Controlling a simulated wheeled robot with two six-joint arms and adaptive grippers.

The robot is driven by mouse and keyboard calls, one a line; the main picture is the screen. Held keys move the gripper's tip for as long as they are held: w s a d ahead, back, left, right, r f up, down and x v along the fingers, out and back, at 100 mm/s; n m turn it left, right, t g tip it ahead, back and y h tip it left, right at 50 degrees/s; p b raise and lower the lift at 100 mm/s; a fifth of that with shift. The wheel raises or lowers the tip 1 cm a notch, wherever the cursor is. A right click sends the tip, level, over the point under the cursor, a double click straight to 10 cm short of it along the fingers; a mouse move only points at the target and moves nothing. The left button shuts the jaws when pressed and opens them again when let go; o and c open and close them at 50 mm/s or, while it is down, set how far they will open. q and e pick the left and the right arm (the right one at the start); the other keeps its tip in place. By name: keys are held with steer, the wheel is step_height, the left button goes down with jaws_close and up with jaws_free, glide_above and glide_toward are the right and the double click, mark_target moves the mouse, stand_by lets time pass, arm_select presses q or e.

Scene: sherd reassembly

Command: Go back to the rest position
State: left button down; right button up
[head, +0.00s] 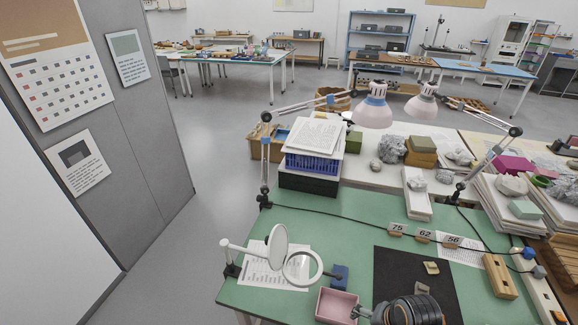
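A small tan sherd (431,267) lies on the black mat (394,262). A pink open tray (337,306) stands to the left of the mat, and its inside looks empty. Number tags 75 (397,229), 62 (425,235) and 56 (452,241) stand in a row behind the mat.
The green worktop (325,220) carries a magnifier (301,267), a small blue block (339,276) and a wooden block (500,277). Behind stand a blue crate (313,162) and two pink lamps (373,112). A grey partition (140,140) rises at the left, with open floor beside it.

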steer(key=s+d+r+n+t+h, duration=0.15)
steer(key=s+r+n, duration=0.25)
steer(key=n, duration=0.4)
steer(key=s+d+f+g+b, duration=0.1)
steer(key=s+d+f, duration=0.1)
steer(key=f, duration=1.3)
steer(key=s+d+f+g+b, duration=0.1)
steer(key=s+d+f, duration=0.1)
steer(key=f, duration=1.3)
arm_select(q)
steer(key=f, duration=0.2)
steer(key=shift+w+f+b, duration=0.3)
steer(key=shift+w, duration=0.05)
arm_select(e)
steer(key=s+f, duration=1.4)
steer(key=s, duration=0.3)
steer(key=shift+s+d+f+g, duration=0.2)
steer(key=shift+d+f+g, duration=0.15)
steer(key=shift+d+g, duration=0.1)
